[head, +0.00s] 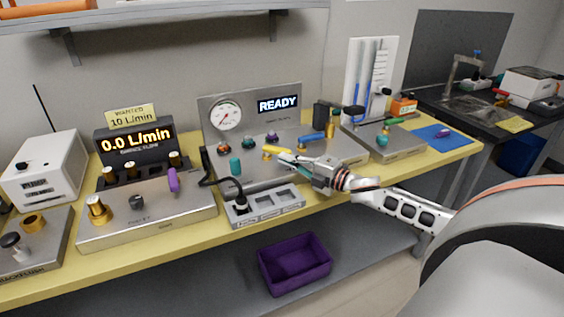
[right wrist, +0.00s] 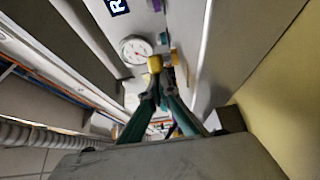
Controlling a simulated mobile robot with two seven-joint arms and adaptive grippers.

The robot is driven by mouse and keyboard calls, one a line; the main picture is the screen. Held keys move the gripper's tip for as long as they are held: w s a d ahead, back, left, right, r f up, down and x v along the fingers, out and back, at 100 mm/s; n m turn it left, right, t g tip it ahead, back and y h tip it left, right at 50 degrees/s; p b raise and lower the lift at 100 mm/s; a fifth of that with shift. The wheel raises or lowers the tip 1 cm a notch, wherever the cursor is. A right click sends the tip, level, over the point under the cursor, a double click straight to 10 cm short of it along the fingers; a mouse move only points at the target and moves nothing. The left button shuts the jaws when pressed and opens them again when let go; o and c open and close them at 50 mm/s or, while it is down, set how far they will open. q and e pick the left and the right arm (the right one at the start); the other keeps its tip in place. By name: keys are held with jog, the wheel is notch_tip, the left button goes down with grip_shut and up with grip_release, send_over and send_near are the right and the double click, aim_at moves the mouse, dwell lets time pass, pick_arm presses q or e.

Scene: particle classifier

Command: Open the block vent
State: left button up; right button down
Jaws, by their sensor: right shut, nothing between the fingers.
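A steel block panel (head: 300,180) stands mid-bench, with several coloured valve handles on it. I cannot read which one is the block vent. My right gripper (head: 287,158) is shut and empty, its fingertips at a yellow handle (head: 272,151). In the right wrist view the shut fingertips (right wrist: 160,82) are just below the yellow handle (right wrist: 155,64); I cannot tell whether they touch it. A blue handle (head: 312,137) is behind and to the right of the gripper, and a teal knob (head: 235,165) is to its left. My left gripper is not in view.
A round gauge (head: 226,115) and a READY display (head: 279,104) are on the upright panel. A grey tray (head: 240,216) with compartments sits at the bench front. A purple bin (head: 294,263) is below. A flow display (head: 137,141) reads 0.0 L/min.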

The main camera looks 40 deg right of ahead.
jog(key=shift+w+d+f+y, duration=0.1)
jog(key=shift+d+f+y, duration=0.1)
jog(key=shift+d+y, duration=0.15)
jog(key=shift+w+d+r+b, duration=0.1)
jog(key=shift+w+d+b, duration=0.15)
jog(key=shift+d, duration=0.4)
jog(key=shift+w+d+r, duration=0.1)
jog(key=shift+w+d, duration=0.25)
jog(key=shift+d, duration=0.35)
jog(key=shift+w+d, duration=0.25)
jog(key=shift+d, duration=0.1)
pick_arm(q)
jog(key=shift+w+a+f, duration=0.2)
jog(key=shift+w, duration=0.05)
pick_arm(e)
jog(key=shift+w+d, duration=0.1)
jog(key=shift+d, duration=0.05)
